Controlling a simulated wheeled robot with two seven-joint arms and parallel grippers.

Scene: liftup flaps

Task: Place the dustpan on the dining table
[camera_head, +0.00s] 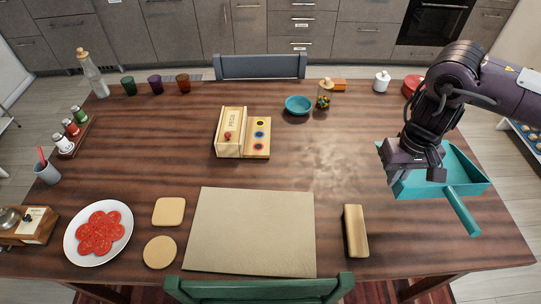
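The teal dustpan (459,168) is over the right end of the brown wooden dining table (345,120). Its handle (462,211) points toward the lower right, near the table's right edge. I cannot tell whether the pan rests on the table or is held just above it. My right gripper (420,175) comes in from the upper right and covers the left part of the pan. Its fingertips are partly hidden, so I cannot tell whether they are closed on the pan. My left gripper is not in view.
A wooden block (355,231) and a beige mat (250,232) lie left of the dustpan. A teal bowl (298,105), a jar (325,95) and a red pot (412,86) stand farther back. The table between the bowl and the wooden block is clear.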

